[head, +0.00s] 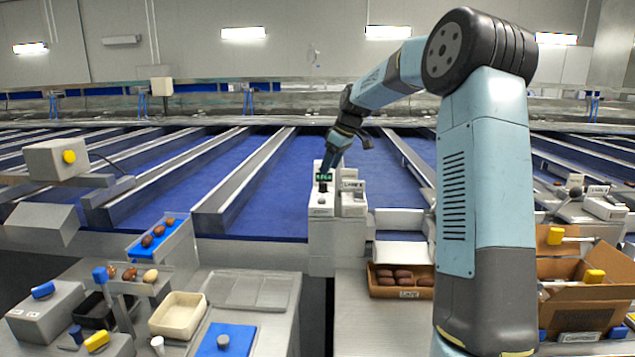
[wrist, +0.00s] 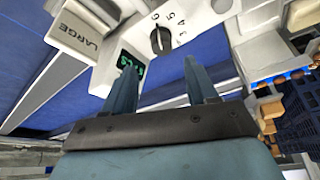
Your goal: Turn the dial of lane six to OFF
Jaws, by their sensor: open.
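A white control box (head: 321,206) stands at the front edge of the blue sorting lanes, with a small green-lit display (head: 325,177) that also shows in the wrist view (wrist: 130,65). In the wrist view a black dial (wrist: 159,41) sits on the white panel beside the display, with numbers around part of it. I cannot make out an OFF mark or a lane number. My gripper (wrist: 158,64) is open and empty, its two blue fingers apart and pointing towards the panel. The dial lies just beyond the fingertips, between them in the picture; contact is not visible. In the head view my gripper (head: 329,166) hangs over the box.
A white block labelled LARGE (wrist: 78,30) adjoins the dial panel. A cardboard box of dates (head: 400,291) lies to the right of the control box. Metal rails (head: 245,185) divide the blue lanes. A blue tray of dates (head: 160,238) and a cream tray (head: 178,315) stand left.

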